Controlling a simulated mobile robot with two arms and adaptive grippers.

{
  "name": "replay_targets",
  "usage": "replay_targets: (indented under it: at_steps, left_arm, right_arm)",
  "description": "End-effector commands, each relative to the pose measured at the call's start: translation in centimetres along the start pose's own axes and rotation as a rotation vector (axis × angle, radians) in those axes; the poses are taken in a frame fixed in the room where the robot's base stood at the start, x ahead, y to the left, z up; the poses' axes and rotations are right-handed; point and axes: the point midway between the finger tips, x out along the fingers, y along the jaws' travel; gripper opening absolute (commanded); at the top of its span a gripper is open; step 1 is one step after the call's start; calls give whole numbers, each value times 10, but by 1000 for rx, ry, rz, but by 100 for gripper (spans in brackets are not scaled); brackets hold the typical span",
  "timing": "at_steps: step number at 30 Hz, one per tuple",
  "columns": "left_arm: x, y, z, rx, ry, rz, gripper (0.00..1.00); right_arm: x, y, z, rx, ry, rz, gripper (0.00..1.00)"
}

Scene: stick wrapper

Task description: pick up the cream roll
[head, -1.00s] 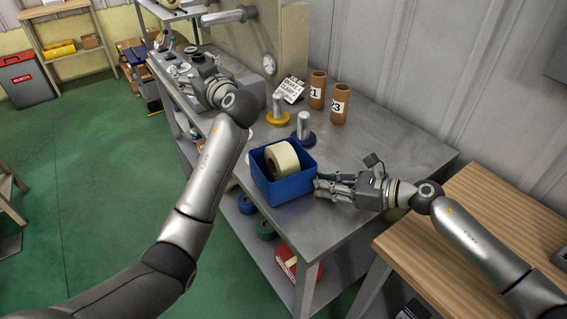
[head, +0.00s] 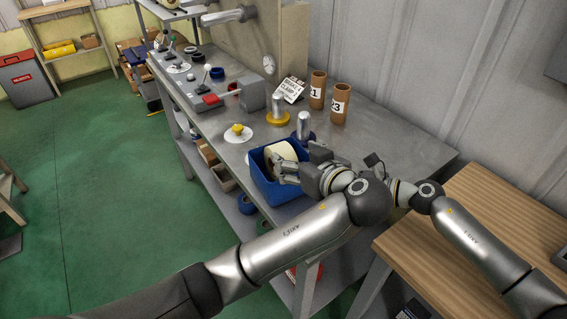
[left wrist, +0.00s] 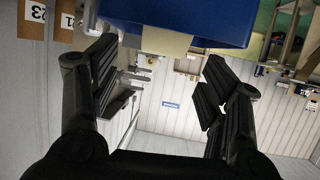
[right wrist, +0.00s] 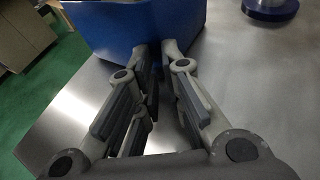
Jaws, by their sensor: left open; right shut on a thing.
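The cream roll (head: 282,152) sits in the blue bin (head: 268,190) on the grey workbench. My left gripper (head: 285,168) is open over the bin, its fingers by the roll and partly covering it. In the left wrist view the bin (left wrist: 190,18) and a piece of the roll (left wrist: 165,41) show at the top, between the open fingers. In the right wrist view my right gripper (right wrist: 158,62) is shut on the wall of the blue bin (right wrist: 150,25).
A metal post on a dark blue base (head: 304,128) and one on a yellow base (head: 278,110) stand behind the bin. Two brown tubes (head: 340,104) stand near the wall. A white disc with a yellow knob (head: 238,132) lies left of the bin. The bench's right part is clear.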

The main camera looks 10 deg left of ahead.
Motion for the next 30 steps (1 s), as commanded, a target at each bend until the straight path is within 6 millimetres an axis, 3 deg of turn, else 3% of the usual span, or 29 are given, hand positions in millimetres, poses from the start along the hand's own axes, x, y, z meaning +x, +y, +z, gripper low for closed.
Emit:
replay_targets:
  at_steps: [18, 27, 30]
  left_arm:
    - [72, 1, -3, 0, 2, -1, 70]
    - [77, 1, -2, -1, 0, 1, 70]
    - [77, 1, -2, -1, 0, 1, 56]
  right_arm:
    - [2, 1, 0, 0, -1, 2, 0]
    - [2, 2, 0, 0, -1, 3, 0]
    - [2, 2, 0, 0, -1, 3, 0]
